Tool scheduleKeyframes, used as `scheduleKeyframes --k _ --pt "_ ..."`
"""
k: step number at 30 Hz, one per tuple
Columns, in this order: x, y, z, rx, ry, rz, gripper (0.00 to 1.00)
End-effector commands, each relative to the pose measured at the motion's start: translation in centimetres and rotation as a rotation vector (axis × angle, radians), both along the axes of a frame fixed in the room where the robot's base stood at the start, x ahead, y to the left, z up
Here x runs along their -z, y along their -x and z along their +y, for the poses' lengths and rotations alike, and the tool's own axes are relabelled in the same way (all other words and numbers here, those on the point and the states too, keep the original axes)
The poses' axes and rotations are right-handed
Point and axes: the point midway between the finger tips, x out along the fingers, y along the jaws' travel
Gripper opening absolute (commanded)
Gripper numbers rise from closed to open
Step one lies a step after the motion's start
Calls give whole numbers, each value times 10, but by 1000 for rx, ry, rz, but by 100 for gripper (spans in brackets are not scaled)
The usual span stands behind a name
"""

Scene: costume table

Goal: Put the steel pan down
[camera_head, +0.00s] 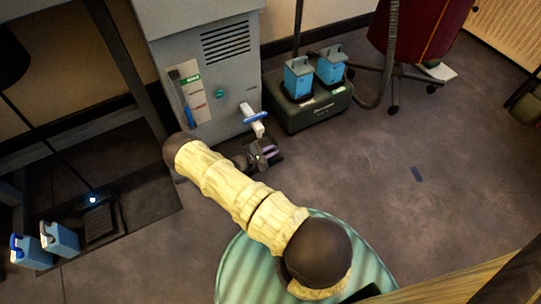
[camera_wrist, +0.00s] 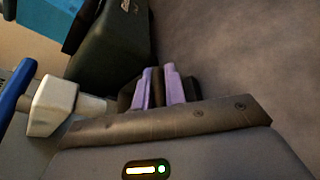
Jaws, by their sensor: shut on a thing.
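My gripper (camera_wrist: 160,88) is in the wrist view with its two purple fingertips close together and only a narrow dark gap between them. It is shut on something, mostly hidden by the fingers. No pan shape can be made out in either view, so the steel pan's outline and tilt are not visible. In the head view my gripper (camera_head: 268,153) hangs at the end of my arm, low in front of the grey cabinet.
The grey cabinet (camera_head: 185,50) has a white-and-blue fitting (camera_head: 252,118) close to my gripper. A dark box (camera_head: 308,112) bearing blue containers (camera_head: 298,78) stands to its right. A red chair (camera_head: 420,28) is farther back. The floor (camera_head: 400,200) at right is mostly clear.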

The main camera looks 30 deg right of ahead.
Motion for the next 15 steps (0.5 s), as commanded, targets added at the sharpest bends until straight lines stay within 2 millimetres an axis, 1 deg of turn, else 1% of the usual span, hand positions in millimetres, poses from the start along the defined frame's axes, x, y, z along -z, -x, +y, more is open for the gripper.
scheduleKeyframes --k 1,6,15 --pt "12 0 0 0 0 -1 0" --pt "32 -1 2 -3 0 -1 0" --pt "31 -3 4 -7 1 -2 0"
